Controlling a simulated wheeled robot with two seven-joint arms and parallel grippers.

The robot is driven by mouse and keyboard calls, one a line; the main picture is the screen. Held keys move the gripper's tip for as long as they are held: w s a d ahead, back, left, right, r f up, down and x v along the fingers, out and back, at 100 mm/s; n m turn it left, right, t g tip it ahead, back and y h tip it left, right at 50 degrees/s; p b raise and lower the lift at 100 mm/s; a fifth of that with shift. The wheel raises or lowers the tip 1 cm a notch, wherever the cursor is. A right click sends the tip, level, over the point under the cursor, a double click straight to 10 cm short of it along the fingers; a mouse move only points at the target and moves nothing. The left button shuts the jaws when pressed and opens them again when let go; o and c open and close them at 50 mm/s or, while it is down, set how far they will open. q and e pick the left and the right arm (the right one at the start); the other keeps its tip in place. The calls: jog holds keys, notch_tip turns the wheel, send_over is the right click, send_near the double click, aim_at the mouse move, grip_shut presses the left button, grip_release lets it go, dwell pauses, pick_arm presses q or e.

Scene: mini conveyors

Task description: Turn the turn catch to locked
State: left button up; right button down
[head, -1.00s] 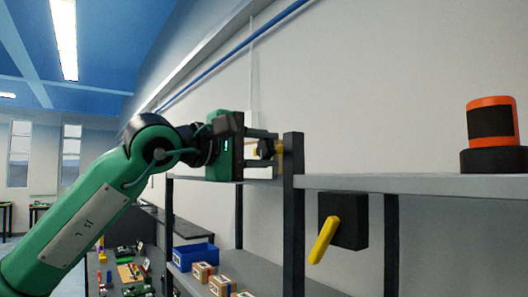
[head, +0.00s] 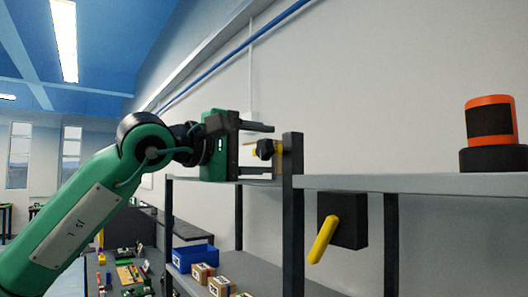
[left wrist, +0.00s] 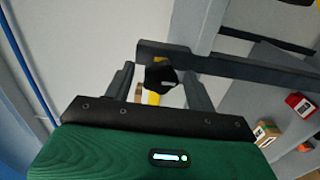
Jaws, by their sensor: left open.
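A black lobed knob (head: 266,149) with yellow parts sits at the dark rack upright, above shelf level; it looks like the turn catch. It also shows in the left wrist view (left wrist: 160,77), with yellow below it. My left gripper (head: 268,152) is open, one finger above the knob and one below. In the left wrist view a finger stands on each side of the knob, with gaps visible. The knob's locked or unlocked marking cannot be read. My right gripper is not in view.
A black box with a yellow lever (head: 324,241) hangs below the right shelf (head: 410,183). An orange and black beacon (head: 490,120) stands on that shelf. A blue bin (head: 193,257) and several small boxes sit on the lower shelf. The wall is close behind.

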pick_arm(q)
jog(key=b+v, duration=0.4)
jog(key=v, duration=0.9)
